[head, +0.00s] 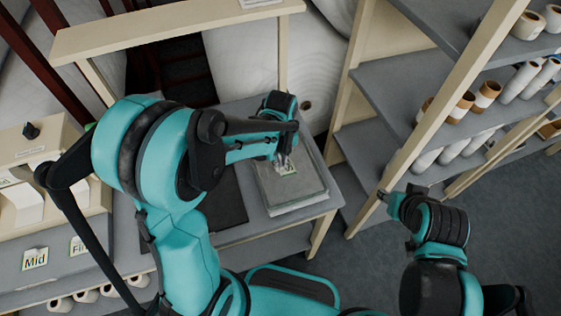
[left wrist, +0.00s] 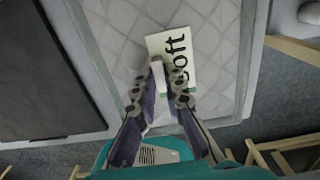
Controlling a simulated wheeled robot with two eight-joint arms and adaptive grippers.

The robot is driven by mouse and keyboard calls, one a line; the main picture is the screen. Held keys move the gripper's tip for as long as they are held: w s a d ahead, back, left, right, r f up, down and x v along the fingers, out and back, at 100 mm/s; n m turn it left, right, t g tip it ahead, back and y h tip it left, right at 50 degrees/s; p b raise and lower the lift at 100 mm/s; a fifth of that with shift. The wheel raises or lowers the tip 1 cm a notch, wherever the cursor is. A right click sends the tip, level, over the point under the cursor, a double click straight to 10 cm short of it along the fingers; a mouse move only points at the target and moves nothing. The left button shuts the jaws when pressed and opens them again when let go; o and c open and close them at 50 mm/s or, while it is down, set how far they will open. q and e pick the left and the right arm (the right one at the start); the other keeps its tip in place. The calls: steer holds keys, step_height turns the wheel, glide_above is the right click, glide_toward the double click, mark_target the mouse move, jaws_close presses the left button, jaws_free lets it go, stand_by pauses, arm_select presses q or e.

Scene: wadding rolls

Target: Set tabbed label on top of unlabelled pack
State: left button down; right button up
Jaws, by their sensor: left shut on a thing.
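The pack (head: 310,193) is a grey, flat, quilted block lying on the table. It fills the middle of the left wrist view (left wrist: 222,20). A white label (left wrist: 178,48) with green edging reads "oft", its first letter not clear. It also shows small in the head view (head: 288,170). My left gripper (left wrist: 168,80) is shut on the label's near part and hides some of it. In the head view my left gripper (head: 282,160) is over the pack. I cannot tell whether the label touches the pack. My right gripper (head: 383,194) is away to the right; its jaws are too small to read.
A dark flat panel (head: 232,200) lies left of the pack. A grey shelf (head: 412,95) at right holds several rolls. At left, a ledge carries labels reading "Mid" (head: 35,258) and "Fi" (head: 78,246). A cream overhead board (head: 170,27) spans the back.

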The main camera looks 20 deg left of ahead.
arm_select(q)
steer(key=shift+f, duration=0.2)
steer(key=c, duration=1.6)
jaws_free()
steer(key=shift+r, duration=0.15)
